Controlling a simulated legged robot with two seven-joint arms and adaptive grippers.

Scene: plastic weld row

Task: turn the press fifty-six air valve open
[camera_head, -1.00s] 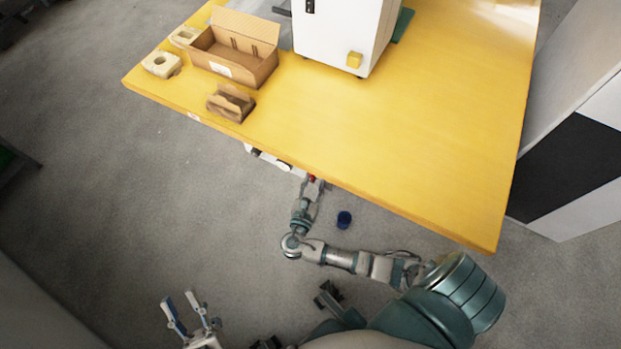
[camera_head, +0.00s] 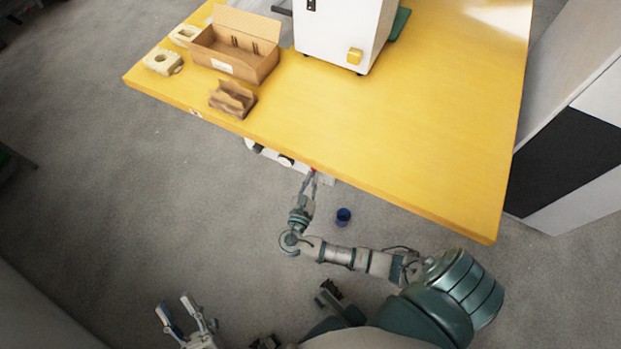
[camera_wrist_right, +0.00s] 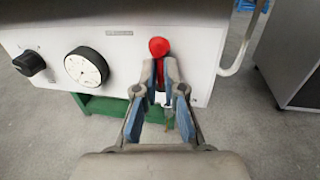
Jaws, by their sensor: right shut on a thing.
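The red valve lever (camera_wrist_right: 158,47) with a round knob is on the white front panel (camera_wrist_right: 125,48) under the table, in the right wrist view. My right gripper (camera_wrist_right: 160,70) is shut on the lever just below the knob; the fingers hide part of its shaft. In the head view, my right gripper (camera_head: 312,182) reaches the panel under the table's front edge, where a bit of red (camera_head: 313,170) shows. My left gripper (camera_head: 172,304) is open and empty, low at the left, away from the table.
On the panel are a round white gauge (camera_wrist_right: 86,68) and a black knob (camera_wrist_right: 29,63). A pale pipe (camera_wrist_right: 236,58) and grey cabinet (camera_wrist_right: 293,65) stand to the right. The yellow table (camera_head: 420,130) overhangs the panel.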

